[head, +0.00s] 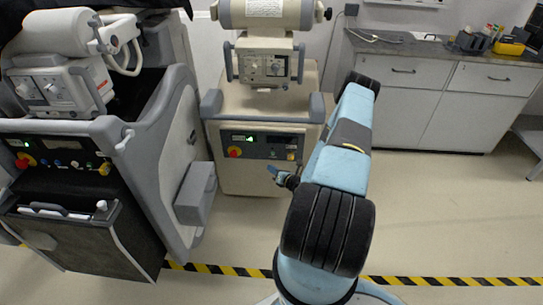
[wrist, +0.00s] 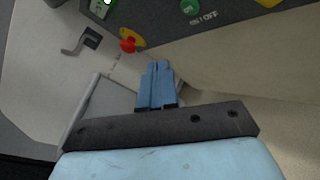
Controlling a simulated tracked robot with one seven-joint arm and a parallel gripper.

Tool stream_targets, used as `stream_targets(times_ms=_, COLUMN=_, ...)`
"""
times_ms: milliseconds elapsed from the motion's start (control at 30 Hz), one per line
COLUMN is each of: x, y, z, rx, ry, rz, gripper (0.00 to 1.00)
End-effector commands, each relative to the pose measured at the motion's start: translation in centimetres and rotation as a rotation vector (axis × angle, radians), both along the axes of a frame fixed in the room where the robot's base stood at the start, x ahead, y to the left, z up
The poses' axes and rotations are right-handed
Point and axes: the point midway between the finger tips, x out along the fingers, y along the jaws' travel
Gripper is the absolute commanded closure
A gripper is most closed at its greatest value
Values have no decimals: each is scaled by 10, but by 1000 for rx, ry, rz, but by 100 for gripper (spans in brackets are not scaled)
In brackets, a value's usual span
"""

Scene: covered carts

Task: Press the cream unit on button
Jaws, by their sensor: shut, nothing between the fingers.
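The cream unit (head: 250,178) stands in the middle of the head view, with a dark control panel (head: 262,146) on its front. In the wrist view a green button (wrist: 190,6) sits on the panel at the top edge, with an ON/OFF label below it. In the head view the on button cannot be made out clearly. My gripper (head: 273,171) is in front of the cream unit, just below the panel. In the wrist view my gripper's blue fingers (wrist: 158,64) are together and empty, below and left of the green button.
A red stop knob on yellow (wrist: 130,41) and a lit green part (wrist: 100,7) are left of the green button. A grey and cream cart (head: 150,165) stands close on the left. Cabinets (head: 440,95) line the right wall. The floor at right is clear.

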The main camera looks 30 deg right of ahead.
Motion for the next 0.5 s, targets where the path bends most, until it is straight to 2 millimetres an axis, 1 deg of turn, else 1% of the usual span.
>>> stream_targets(times_ms=33, x=6, y=-4, z=0, rx=-3, ry=-1, rz=0, gripper=100)
stream_targets(times_ms=300, x=31, y=-21, z=0, rx=-2, ry=-2, rz=0, gripper=100)
stream_targets(times_ms=500, x=43, y=-29, z=0, rx=-1, ry=0, rz=0, gripper=100)
